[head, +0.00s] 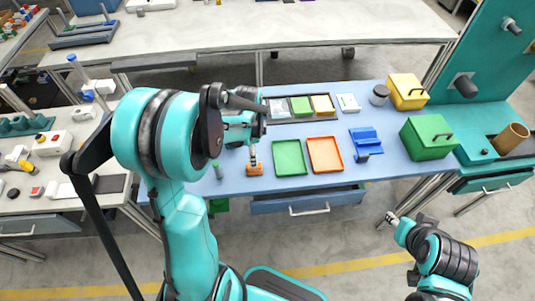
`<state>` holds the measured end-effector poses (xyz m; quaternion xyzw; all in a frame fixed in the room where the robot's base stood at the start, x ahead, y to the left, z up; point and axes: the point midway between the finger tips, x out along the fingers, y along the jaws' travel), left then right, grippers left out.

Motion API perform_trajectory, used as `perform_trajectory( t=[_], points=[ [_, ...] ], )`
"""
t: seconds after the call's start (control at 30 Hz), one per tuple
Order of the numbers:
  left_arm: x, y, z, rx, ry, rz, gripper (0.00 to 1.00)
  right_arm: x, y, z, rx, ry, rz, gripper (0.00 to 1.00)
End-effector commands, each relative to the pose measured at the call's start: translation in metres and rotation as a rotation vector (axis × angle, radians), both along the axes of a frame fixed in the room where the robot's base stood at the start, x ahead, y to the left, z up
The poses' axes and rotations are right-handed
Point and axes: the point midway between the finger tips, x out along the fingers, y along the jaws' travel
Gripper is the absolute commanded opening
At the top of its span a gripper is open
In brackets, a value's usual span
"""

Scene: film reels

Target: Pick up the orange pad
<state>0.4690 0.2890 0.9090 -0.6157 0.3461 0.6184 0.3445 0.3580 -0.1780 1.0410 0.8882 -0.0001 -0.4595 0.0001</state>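My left arm reaches over the blue table (370,95), and its gripper (253,156) points down near the table's front left. A small orange block (254,171) lies right at its fingertips; I cannot tell whether they touch it or whether it is the pad. A yellow-orange pad (322,104) sits in the right compartment of a dark tray at the back, beside a green pad (301,105). My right gripper (390,218) is in front of the table, above the floor, away from everything; its fingers are too small to read.
A green tray (290,158) and an orange tray (325,154) lie right of the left gripper. A blue holder (366,140), a green box (429,137) and a yellow box (407,91) stand further right. A drawer (306,201) is under the table's front edge.

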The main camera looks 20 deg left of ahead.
Motion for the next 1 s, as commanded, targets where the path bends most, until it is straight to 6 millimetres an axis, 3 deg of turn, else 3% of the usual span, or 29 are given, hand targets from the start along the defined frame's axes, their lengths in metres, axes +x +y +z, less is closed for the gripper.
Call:
perform_trajectory(
  t=[0.6, 0.83, 0.87, 1.0],
  points=[
    [-0.001, -0.006, -0.076, -0.001, 0.001, -0.001, 0.62, 0.0, 0.0, -0.036, 0.0, 0.0, 0.0, 0.4],
    [-0.001, -0.006, -0.076, -0.001, 0.001, 0.0, 0.62, 0.0, 0.0, -0.034, 0.0, 0.0, 0.0, 0.4],
    [-0.001, -0.006, -0.076, -0.001, 0.001, 0.0, 0.57, 0.0, 0.0, -0.034, 0.0, 0.0, 0.0, 0.4],
    [-0.001, -0.006, -0.076, -0.001, 0.001, 0.0, 0.2, 0.0, 0.0, -0.034, 0.0, 0.0, 0.0, 0.4]
  ],
)
